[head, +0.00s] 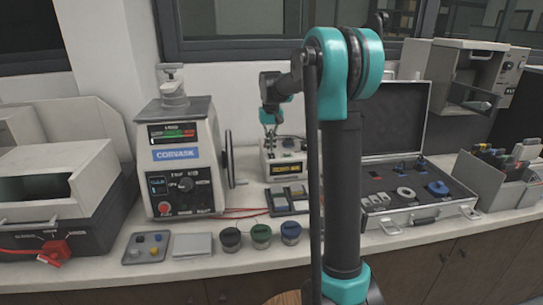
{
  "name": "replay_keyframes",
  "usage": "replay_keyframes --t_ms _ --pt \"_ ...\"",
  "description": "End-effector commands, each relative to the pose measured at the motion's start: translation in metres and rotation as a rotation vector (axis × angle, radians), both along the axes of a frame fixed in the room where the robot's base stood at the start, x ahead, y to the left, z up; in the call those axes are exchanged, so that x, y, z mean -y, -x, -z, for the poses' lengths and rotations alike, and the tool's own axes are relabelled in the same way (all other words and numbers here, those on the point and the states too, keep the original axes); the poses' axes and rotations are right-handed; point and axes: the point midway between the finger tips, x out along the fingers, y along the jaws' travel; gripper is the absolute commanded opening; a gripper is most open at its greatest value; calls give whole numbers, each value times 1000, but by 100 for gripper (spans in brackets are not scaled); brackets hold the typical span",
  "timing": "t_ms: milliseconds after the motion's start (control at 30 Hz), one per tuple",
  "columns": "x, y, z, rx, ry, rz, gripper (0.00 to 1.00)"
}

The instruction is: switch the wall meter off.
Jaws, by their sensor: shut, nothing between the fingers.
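My gripper (270,132) is shut and empty. It points down at the back of the counter, by the top left of a small beige box (287,170) with a yellow label. I cannot tell whether it touches the box. A large grey Corvask machine (178,160) stands to the left, with a green and red scale, a dark panel, a round knob (186,185) and a red button (164,209). No label in view names a wall meter, and I cannot tell which device it is. My arm hides part of the middle.
An open metal case (385,225) with parts stands right of my arm. A grey bin (490,185) of tools is farther right. Several lidded jars (261,235), a small tray (147,247) and a grey block (193,246) line the front. Red cables lie beside the Corvask machine.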

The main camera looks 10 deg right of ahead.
Motion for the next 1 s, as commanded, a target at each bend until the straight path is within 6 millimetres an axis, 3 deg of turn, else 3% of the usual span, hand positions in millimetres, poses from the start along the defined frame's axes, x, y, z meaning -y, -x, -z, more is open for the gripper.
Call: replay_keyframes --t_ms 467,1000 --pt "0 0 5 0 0 0 0" --pt "0 0 -32 0 0 0 0"
